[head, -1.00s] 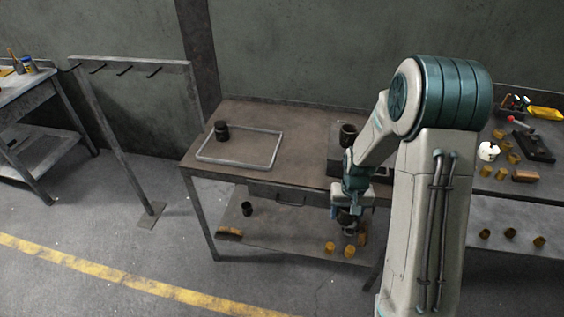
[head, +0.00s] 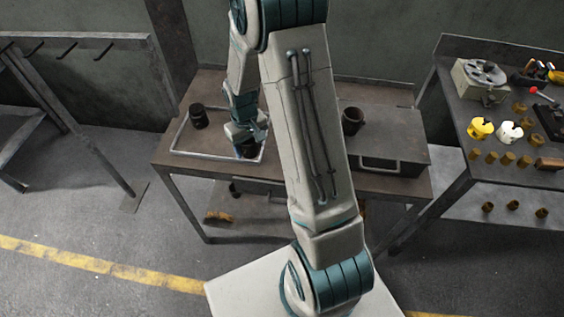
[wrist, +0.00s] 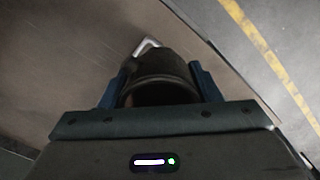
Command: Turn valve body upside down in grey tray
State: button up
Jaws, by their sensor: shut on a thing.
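My gripper (head: 247,138) is shut on a dark, round valve body (head: 249,151) at the right end of the grey tray (head: 190,155), a thin-rimmed rectangle on the brown bench. In the wrist view, the dark body (wrist: 160,78) sits between the two blue fingers, and a pale tray corner (wrist: 147,44) shows beyond it. I cannot tell which way up the body is, or whether it touches the tray floor. A second dark body (head: 198,118) stands upright in the tray's back left corner.
The right bench (head: 465,120) holds yellow and white parts and several brass pieces. A hook rack (head: 105,85) stands at left.

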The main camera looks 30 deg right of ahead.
jog(key=s+d+r+n+b, duration=0.25)
jog(key=s+d+n, duration=0.2)
jog(key=n, duration=0.55)
jog(key=s+d+r+n+b, duration=0.25)
jog(key=d+n, duration=0.35)
jog(key=n, duration=0.3)
jog(key=shift+n, duration=0.3)
jog(key=f, duration=0.3)
jog(key=f+b, duration=0.1)
jog(key=f, duration=0.6)
jog(key=shift+s+a+b, duration=0.1)
jog(key=shift+s+b, duration=0.2)
jog(key=shift+b, duration=0.05)
jog(key=shift+f, duration=0.1)
jog(key=shift+f, duration=0.15)
jog(key=o, duration=1.3)
jog(key=shift+c, duration=0.2)
